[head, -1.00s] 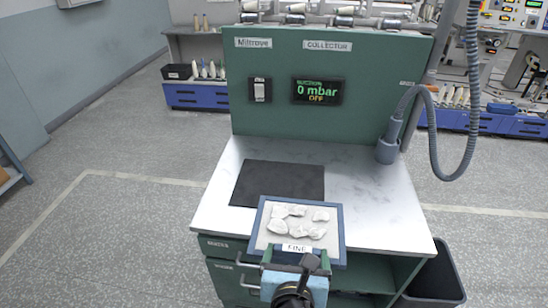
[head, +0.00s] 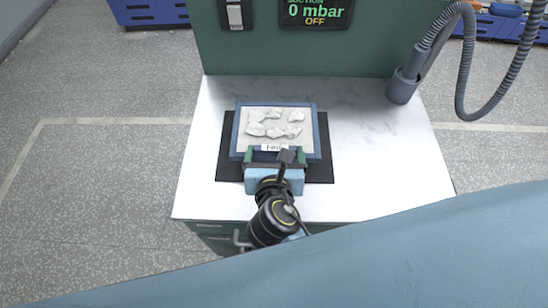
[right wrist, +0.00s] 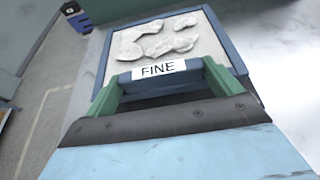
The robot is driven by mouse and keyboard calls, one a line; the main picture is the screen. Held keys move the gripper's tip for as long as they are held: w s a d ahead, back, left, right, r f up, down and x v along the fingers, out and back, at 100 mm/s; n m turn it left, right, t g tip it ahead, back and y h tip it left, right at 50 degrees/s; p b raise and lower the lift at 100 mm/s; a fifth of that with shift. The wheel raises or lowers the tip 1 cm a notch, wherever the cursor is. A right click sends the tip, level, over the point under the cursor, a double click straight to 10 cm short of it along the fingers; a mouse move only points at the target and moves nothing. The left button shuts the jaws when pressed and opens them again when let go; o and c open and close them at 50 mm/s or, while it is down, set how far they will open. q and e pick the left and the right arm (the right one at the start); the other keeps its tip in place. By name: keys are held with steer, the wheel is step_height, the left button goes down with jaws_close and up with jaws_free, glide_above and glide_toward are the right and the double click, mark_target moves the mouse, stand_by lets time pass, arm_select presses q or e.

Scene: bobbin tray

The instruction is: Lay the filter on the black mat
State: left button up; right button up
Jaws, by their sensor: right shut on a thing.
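The filter (head: 252,117) is a flat panel with a blue frame, a pale face with several whitish clumps, and a "FINE" label on its near edge. It is over the black mat (head: 320,172), which shows around its sides and near edge. I cannot tell whether it touches the mat or hangs just above. My right gripper (head: 274,158) is shut on the filter's near edge at the label. In the right wrist view the green fingers are on both sides of the labelled edge of the filter (right wrist: 225,50). My left gripper is not in view.
The white worktop (head: 375,160) is clear to the right of the mat. A grey suction hose (head: 465,70) with its nozzle (head: 403,85) stands at the back right. The green back panel (head: 385,35) carries a switch (head: 235,14) and a display (head: 316,12) reading 0 mbar, OFF.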

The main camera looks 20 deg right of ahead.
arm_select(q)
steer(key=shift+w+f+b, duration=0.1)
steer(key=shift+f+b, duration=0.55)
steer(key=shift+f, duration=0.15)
arm_select(e)
steer(key=shift+w+f, duration=0.15)
steer(key=shift+f, duration=2.25)
steer(key=shift+f, duration=0.1)
steer(key=o, duration=0.8)
